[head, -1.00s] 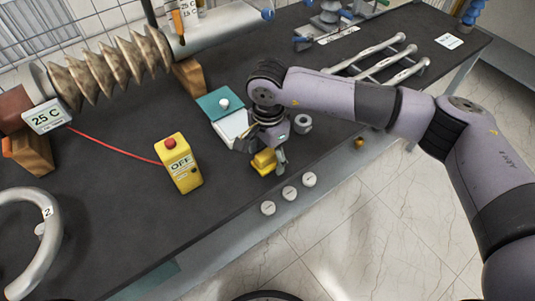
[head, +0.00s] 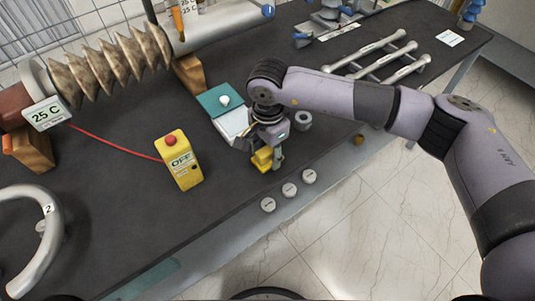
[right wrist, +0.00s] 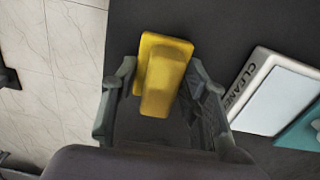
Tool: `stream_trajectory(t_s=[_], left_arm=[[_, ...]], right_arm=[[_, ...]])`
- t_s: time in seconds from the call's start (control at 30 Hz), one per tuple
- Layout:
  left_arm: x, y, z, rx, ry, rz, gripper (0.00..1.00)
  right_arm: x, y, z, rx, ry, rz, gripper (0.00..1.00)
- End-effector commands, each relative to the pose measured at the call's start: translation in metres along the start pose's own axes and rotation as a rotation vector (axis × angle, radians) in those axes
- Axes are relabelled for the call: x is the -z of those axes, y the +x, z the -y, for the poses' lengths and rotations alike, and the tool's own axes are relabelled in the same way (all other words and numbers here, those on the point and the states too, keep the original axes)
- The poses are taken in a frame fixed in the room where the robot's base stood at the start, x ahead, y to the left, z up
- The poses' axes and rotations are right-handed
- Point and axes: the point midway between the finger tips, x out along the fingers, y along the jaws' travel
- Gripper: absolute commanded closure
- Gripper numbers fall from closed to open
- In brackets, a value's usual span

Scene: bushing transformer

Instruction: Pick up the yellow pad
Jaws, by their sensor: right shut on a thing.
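In the right wrist view the yellow pad (right wrist: 163,75) is a block with a raised grip, lying between the two fingers. My right gripper (head: 270,160) points down over it and is shut on it; the right wrist view also shows the gripper (right wrist: 160,98) with a finger on each side. Whether the pad touches the bench is hard to tell. My left gripper is not in view.
A white box marked CLEANER (right wrist: 270,90) with a teal top lies close beside the pad. A yellow OFF box (head: 180,163) stands to the left. Several white round knobs (head: 289,190) line the bench front. A grey ring (head: 303,121) sits to the right.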

Motion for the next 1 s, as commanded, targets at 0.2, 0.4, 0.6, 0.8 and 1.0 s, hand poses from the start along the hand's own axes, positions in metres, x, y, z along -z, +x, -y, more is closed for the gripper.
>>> stream_trajectory(t_s=[0.2, 0.4, 0.6, 0.8, 1.0], left_arm=[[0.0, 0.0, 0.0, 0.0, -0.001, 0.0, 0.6], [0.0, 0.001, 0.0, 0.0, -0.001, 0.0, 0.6], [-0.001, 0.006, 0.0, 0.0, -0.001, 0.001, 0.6], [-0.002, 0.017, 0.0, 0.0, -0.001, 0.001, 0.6], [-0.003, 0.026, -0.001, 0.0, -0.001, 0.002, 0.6]], right_arm=[[0.0, 0.0, 0.0, 0.0, 0.0, 0.0, 0.87], [0.0, -0.004, 0.0, 0.001, 0.0, 0.0, 0.87], [0.001, -0.025, 0.001, 0.005, 0.0, -0.001, 0.87], [0.001, -0.073, 0.002, 0.008, 0.0, -0.003, 0.87], [0.0, -0.133, 0.001, 0.006, 0.0, -0.003, 0.87]])
